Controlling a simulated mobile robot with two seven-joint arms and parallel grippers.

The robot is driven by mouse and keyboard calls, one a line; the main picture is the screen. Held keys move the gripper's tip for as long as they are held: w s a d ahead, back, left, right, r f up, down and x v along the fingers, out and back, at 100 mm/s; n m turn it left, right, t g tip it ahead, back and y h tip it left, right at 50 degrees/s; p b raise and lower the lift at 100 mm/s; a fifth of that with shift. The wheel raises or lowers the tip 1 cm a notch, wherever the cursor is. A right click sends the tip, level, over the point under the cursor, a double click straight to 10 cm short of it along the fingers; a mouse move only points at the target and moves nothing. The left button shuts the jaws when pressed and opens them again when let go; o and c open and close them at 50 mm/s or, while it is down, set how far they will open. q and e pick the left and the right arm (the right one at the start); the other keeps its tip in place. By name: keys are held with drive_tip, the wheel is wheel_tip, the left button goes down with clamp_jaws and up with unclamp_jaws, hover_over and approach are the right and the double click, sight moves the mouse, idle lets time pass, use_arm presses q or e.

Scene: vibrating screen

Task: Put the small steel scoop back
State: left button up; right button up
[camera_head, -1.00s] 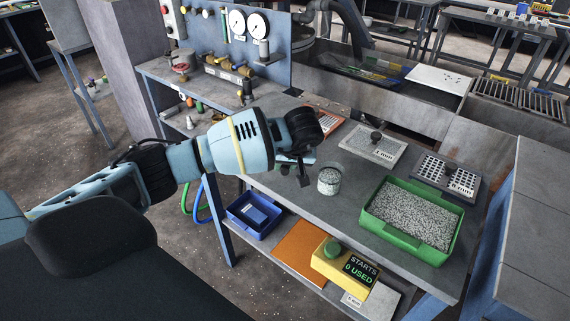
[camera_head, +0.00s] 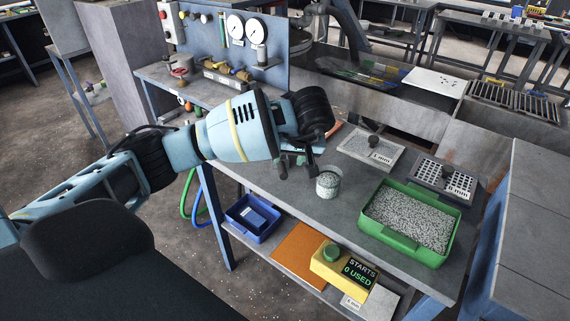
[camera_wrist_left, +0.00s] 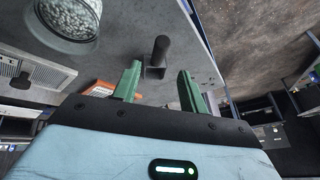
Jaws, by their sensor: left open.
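My left gripper (camera_head: 297,171) is open over the table, just left of the clear jar of grains (camera_head: 328,184). In the left wrist view the two green fingers (camera_wrist_left: 160,68) are apart. A dark upright handle with a small grey base (camera_wrist_left: 158,52) shows between and just beyond the fingertips. It may be the small steel scoop; its form is partly hidden, and I cannot tell whether a finger touches it. The jar also shows at the top left of the wrist view (camera_wrist_left: 70,17). My right gripper is not in view.
A green tray of grains (camera_head: 407,249) stands at the right of the table. A blue bin (camera_head: 252,217) and a yellow counter box (camera_head: 342,271) are below.

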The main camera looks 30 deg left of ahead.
use_arm(q)
drive_tip(key=shift+v, duration=2.25)
